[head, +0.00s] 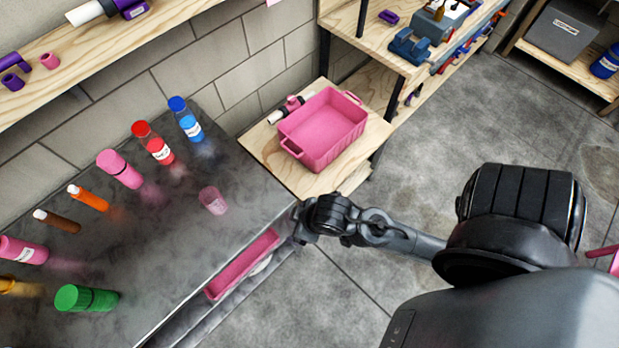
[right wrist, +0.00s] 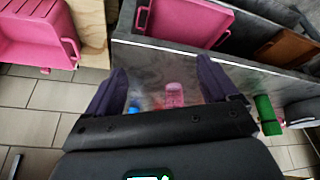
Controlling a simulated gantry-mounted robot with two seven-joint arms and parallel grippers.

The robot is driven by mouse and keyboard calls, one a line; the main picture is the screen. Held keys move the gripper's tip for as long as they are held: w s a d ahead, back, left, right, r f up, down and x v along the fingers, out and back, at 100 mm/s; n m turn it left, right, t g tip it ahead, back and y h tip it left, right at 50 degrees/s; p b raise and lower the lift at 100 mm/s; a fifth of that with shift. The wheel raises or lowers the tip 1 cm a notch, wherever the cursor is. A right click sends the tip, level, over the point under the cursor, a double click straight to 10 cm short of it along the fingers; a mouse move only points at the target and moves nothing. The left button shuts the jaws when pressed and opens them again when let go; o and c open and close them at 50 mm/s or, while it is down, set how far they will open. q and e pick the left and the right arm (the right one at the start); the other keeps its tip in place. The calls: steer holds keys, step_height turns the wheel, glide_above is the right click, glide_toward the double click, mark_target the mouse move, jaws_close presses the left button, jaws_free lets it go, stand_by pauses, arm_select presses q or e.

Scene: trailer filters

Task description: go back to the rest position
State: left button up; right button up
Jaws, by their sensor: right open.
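My right arm comes in from the right in the head view. Its gripper (head: 304,222) is over the right edge of the grey counter, beside the pink cup. In the right wrist view the gripper (right wrist: 162,74) is open, with its two dark purple fingers apart and nothing between them. The translucent pink cup (head: 213,200) stands on the counter, apart from the fingers; it also shows beyond the gap in the right wrist view (right wrist: 175,95). My left gripper is not in the head view.
Several bottles line the counter, including a blue one (head: 185,119), a red one (head: 153,142) and a green one (head: 87,298). A pink bin (head: 321,128) sits on a wooden shelf behind the gripper. A pink tray (head: 243,264) lies below the counter edge. The floor at right is open.

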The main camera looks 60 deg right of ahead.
steer(key=s, duration=0.1)
steer(key=s+r+g, duration=0.1)
steer(key=s, duration=0.1)
step_height(320, 180, up, 24)
steer(key=p, duration=2.4)
